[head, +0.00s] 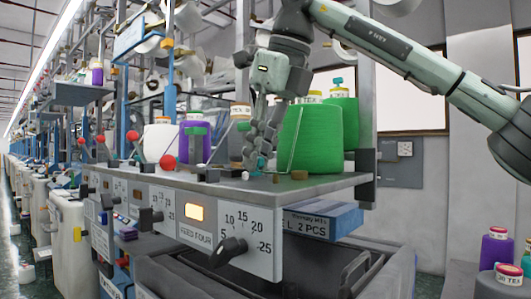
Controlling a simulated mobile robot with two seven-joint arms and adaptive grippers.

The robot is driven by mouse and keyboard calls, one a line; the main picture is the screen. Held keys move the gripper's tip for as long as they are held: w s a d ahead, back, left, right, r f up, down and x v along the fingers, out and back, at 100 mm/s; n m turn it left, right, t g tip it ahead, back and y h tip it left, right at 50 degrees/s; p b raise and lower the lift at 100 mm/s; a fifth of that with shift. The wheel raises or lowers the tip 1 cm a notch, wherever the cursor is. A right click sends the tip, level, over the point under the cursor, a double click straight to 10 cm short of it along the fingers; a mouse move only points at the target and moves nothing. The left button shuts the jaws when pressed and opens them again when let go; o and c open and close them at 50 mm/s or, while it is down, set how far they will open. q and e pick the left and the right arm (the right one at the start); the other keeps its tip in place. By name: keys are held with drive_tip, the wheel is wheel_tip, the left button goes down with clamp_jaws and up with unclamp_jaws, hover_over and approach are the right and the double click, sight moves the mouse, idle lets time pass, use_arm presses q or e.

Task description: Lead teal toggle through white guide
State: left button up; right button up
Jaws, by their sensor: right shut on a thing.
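My right gripper (257,155) reaches down from the upper right, fingers pointing at the grey table top just left of the big green cone. Its fingers are closed together around a small teal piece (262,162), apparently the teal toggle, mostly hidden by the fingers. A small white piece (245,176) sits on the table top just below and left of the fingertips; it may be the white guide, but it is too small to tell. I cannot see whether toggle and guide touch. My left gripper is not in view.
The green yarn cone (312,138) stands close to the right of the gripper. A purple cone (194,143) and a white cone (158,144) stand to the left, with red knobs (167,162) in front. A brown disc (299,175) lies near the table's (335,181) front edge.

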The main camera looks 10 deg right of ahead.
drive_tip(key=shift+w+a, duration=0.7)
drive_tip(key=shift+w, duration=0.2)
idle(0.7)
